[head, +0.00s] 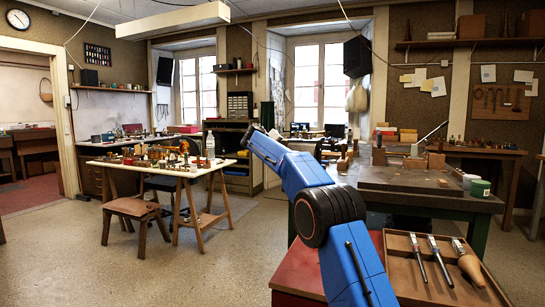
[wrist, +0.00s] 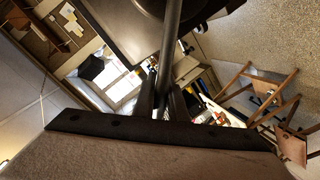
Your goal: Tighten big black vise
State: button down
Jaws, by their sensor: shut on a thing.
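In the wrist view my gripper (wrist: 163,95) has its two dark fingers shut on a dark metal bar, which looks like the vise handle (wrist: 171,40). The bar runs up from between the fingers to a dark rounded body at the top edge, likely part of the big black vise (wrist: 185,7). Most of the vise is cut off by the frame, and its jaws do not show. In the head view my blue arm reaches up and left, and I cannot make out my gripper or the vise there.
A dark workbench (head: 400,181) stands right of my arm. A tray (head: 408,279) with several handled tools lies at the lower right. A white trestle table (head: 113,161) with small items and a wooden stool (head: 133,208) stand left. Open floor lies at front left.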

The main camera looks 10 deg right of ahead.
jog(key=s+d+r+m+t+y, duration=0.2)
jog(key=s+d+r+m, duration=0.2)
jog(key=d+m, duration=0.4)
jog(key=shift+s+d+r, duration=0.2)
jog(key=shift+s+d, duration=0.55)
jog(key=shift+s, duration=0.1)
jog(key=c, duration=1.8)
grip_release()
jog(key=shift+r, duration=0.1)
